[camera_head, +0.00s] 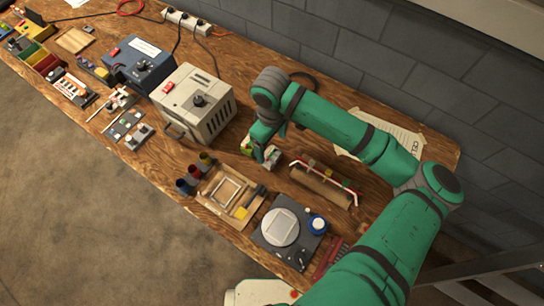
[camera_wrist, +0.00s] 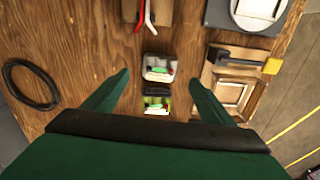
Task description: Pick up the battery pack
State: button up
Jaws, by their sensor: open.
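Two small blocks lie close together on the wooden bench, and I cannot tell for certain which is the battery pack. One is pale grey with green and red marks (camera_wrist: 159,67), and it also shows in the head view (camera_head: 273,156). The other is yellow-green and black (camera_wrist: 157,103), partly hidden behind my gripper in the head view (camera_head: 246,146). My gripper (camera_wrist: 159,78) points down with its fingers apart, one on each side of the blocks in the wrist view. It holds nothing. I cannot tell how high the fingertips are above the bench.
A beige box with a knob (camera_head: 195,103) stands left of my gripper. A brown roll with a red and white frame (camera_head: 322,184) lies to the right. A wooden tray (camera_wrist: 205,77) and a dark device with a round plate (camera_head: 282,228) lie nearer the front. A black ring (camera_wrist: 30,84) lies apart.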

aim_at(271, 155)
jog(key=shift+f, duration=4.1)
jog(key=c, duration=1.5)
